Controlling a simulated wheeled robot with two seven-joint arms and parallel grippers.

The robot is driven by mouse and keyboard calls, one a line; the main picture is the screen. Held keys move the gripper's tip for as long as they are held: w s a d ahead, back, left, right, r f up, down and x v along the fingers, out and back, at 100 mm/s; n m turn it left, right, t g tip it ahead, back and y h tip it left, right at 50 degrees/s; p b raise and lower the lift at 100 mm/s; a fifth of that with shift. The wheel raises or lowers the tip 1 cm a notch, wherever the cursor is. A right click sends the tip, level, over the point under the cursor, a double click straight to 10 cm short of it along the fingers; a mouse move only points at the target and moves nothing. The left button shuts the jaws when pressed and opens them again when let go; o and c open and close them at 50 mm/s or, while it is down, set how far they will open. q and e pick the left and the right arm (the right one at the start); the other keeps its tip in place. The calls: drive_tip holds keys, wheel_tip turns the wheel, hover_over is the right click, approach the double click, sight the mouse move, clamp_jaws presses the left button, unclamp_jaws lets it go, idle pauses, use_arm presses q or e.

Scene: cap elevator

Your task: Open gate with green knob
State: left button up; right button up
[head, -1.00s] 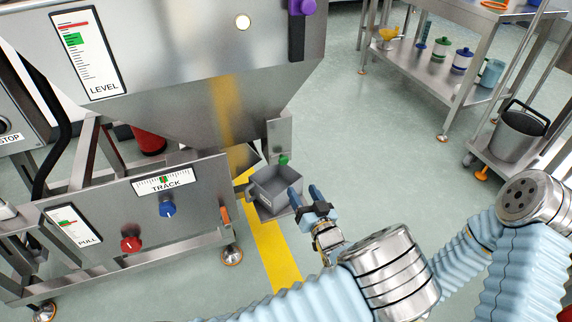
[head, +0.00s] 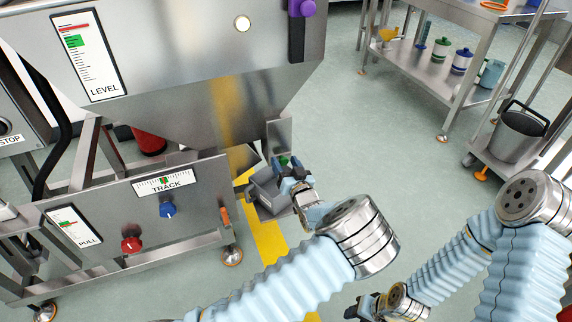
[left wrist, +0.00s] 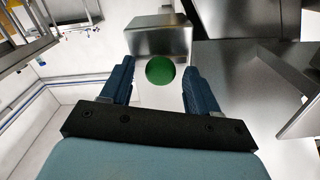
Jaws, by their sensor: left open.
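The green knob (head: 283,160) sits low on a steel gate plate (head: 279,133) at the hopper's outlet, partly hidden by my left gripper in the head view. In the left wrist view the round knob (left wrist: 160,70) shows between the two blue fingers, with the steel plate (left wrist: 158,38) behind it. My left gripper (head: 288,168) is open, its fingers on either side of the knob in that view; I cannot tell if they touch it. My right gripper (head: 364,306) is low at the bottom of the head view, away from the gate; its jaw state is unclear.
A grey bin (head: 268,192) stands below the outlet, close under my left gripper. The steel frame with a blue knob (head: 167,209) and a red knob (head: 131,244) is to the left. A shelf cart (head: 440,75) stands at upper right. The floor between is clear.

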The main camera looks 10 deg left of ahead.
use_arm(q)
drive_tip(key=shift+c, duration=0.3)
clamp_jaws()
drive_tip(key=v, duration=0.6)
drive_tip(key=shift+b, duration=0.3)
drive_tip(key=shift+o, duration=0.3)
unclamp_jaws()
